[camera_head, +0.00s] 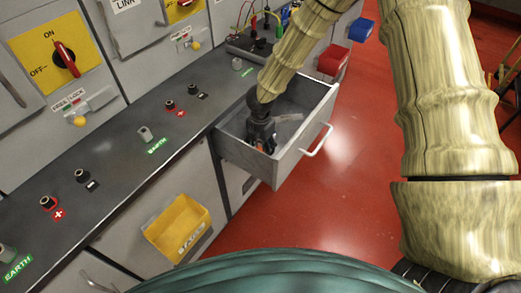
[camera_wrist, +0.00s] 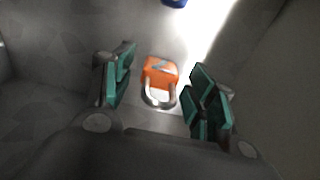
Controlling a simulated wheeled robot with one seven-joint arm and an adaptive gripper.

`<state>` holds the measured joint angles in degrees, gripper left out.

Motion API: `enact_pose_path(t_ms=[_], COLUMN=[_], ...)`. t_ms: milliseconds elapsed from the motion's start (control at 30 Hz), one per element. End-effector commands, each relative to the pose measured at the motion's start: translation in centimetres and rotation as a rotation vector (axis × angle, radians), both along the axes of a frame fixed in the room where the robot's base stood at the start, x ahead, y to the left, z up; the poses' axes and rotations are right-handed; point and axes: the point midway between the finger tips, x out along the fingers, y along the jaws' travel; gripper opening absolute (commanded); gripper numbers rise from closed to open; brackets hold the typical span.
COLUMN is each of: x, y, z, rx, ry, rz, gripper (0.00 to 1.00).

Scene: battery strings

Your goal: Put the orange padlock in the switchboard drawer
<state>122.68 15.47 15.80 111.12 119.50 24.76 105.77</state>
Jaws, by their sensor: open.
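The orange padlock (camera_wrist: 159,73) lies on the drawer floor in the wrist view, its metal shackle toward me. It sits between and slightly beyond the open fingers of my gripper (camera_wrist: 163,92), with gaps on both sides. In the head view my gripper (camera_head: 263,145) reaches down inside the open switchboard drawer (camera_head: 262,170). Only a small bit of orange shows beside the fingers there, and the rest of the padlock is hidden.
The drawer's handle (camera_head: 318,140) sticks out over the red floor. A blue thing (camera_wrist: 174,2) shows at the top of the wrist view. A yellow TAGS bin (camera_head: 180,228) hangs left of the drawer. The grey ledge (camera_head: 120,165) carries several terminals.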

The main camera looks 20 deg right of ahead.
Motion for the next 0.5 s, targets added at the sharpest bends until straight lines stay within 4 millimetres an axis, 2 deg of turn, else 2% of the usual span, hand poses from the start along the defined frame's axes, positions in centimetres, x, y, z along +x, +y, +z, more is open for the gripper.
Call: enact_pose_path(t_ms=[300,500], x=[0.1,0.1], y=[-0.1,-0.1], z=[5.7,8.7], rx=[0.002,0.002], ry=[-0.004,-0.002], rz=[-0.001,-0.002], gripper=[0.57,0.57])
